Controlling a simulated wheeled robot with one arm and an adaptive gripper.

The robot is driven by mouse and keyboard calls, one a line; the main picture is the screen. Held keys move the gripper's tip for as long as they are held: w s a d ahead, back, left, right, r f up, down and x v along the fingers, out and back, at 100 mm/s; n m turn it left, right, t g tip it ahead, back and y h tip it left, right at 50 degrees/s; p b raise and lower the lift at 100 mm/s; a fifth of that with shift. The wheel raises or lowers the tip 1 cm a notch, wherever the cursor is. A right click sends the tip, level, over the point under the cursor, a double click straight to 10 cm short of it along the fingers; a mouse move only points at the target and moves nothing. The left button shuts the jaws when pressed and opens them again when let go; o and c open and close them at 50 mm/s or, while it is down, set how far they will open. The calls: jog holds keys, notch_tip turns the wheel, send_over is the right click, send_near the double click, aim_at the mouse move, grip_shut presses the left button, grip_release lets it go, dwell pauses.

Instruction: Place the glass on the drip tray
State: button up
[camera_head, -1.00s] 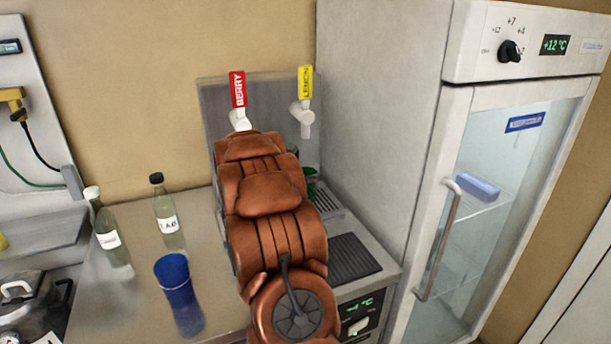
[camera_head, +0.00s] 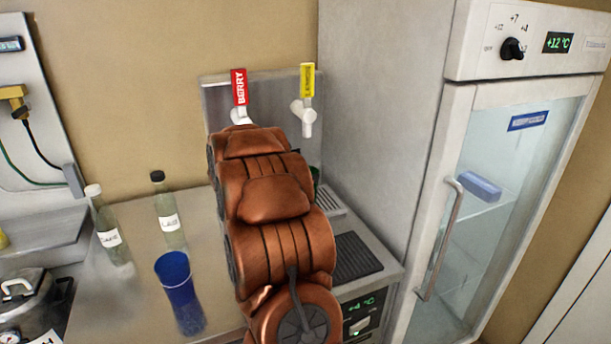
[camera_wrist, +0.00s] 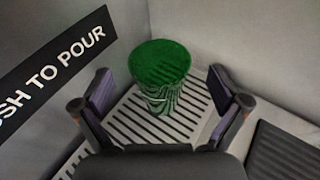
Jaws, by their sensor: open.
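In the wrist view a green glass (camera_wrist: 159,78) stands upright on the slatted metal drip tray (camera_wrist: 195,102). My gripper (camera_wrist: 161,92) is open, with one finger on each side of the glass and a visible gap to it on both sides. In the head view my arm covers most of the glass and the gripper. Only a sliver of green glass (camera_head: 315,178) shows beside the arm, and part of the drip tray (camera_head: 332,203) shows to its right.
A red BERRY tap (camera_head: 239,88) and a yellow-handled tap (camera_head: 307,82) are above the tray. A blue glass (camera_head: 180,292) and two bottles (camera_head: 168,212) stand on the counter at left. A fridge (camera_head: 520,190) stands at right. A dark ribbed mat (camera_head: 357,258) lies in front.

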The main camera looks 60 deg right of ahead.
jog(key=b+v, duration=0.1)
jog(key=v, duration=0.7)
jog(key=shift+b, duration=0.4)
jog(key=shift+a, duration=0.1)
